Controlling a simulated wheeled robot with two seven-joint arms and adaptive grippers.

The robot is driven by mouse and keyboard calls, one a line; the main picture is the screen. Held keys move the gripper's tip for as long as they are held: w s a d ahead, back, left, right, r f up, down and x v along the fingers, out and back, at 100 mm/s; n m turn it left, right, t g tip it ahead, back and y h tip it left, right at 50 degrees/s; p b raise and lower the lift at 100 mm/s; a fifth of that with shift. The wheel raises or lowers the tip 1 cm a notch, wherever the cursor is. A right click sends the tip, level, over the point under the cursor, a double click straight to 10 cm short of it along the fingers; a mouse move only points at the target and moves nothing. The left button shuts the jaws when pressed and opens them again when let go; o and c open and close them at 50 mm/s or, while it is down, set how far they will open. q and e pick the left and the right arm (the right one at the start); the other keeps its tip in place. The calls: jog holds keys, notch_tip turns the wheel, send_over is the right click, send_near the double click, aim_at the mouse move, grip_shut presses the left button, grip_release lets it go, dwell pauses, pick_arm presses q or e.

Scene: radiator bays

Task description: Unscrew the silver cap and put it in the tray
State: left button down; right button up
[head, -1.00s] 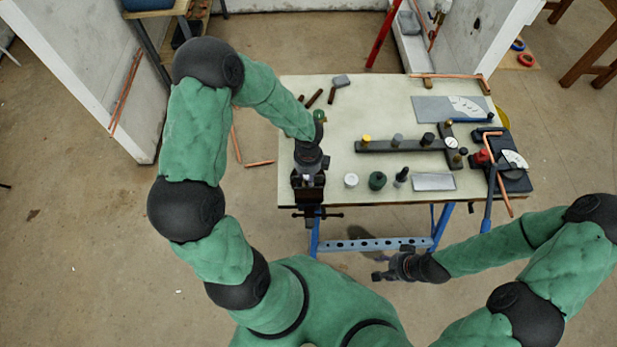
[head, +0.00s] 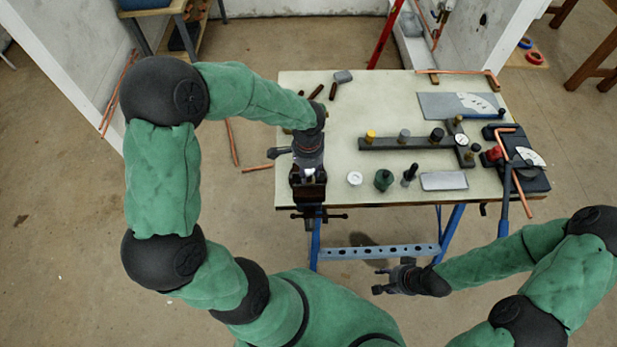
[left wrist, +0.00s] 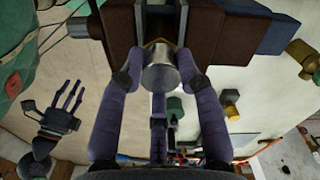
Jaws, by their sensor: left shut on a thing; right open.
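The silver cap (left wrist: 158,72) is a short shiny cylinder in the left wrist view, in front of the brown jaws (left wrist: 205,35) of a vise. My left gripper (left wrist: 160,82) is shut on it, with purple-grey fingers on both sides. In the head view my left gripper (head: 308,165) is over the vise (head: 308,192) at the table's front left, and mostly hides the cap. A flat pale grey rectangular tray (head: 444,181) lies near the front edge, to the right. My right gripper (head: 385,281) is open and empty, in front of the table.
Between vise and tray stand a white round piece (head: 354,178), a dark green piece (head: 383,180) and a black piece (head: 409,174). Behind them is a dark bar (head: 405,143) with several knobs. A pipe bender (head: 520,170) sits at the right edge.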

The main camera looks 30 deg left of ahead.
pick_arm(q)
jog(key=n+b, duration=0.2)
jog(key=n, duration=0.2)
jog(key=shift+f, duration=0.15)
jog(key=n+b, duration=0.1)
jog(key=n, duration=0.2)
jog(key=shift+n+b, duration=0.3)
jog(key=shift+b, duration=0.1)
jog(key=n+b, duration=0.2)
jog(key=n, duration=0.2)
jog(key=shift+n, duration=0.3)
jog(key=shift+r+n+b, duration=0.2)
jog(key=shift+n+b, duration=0.15)
jog(key=shift+n, duration=0.85)
jog(key=c, duration=1)
grip_release()
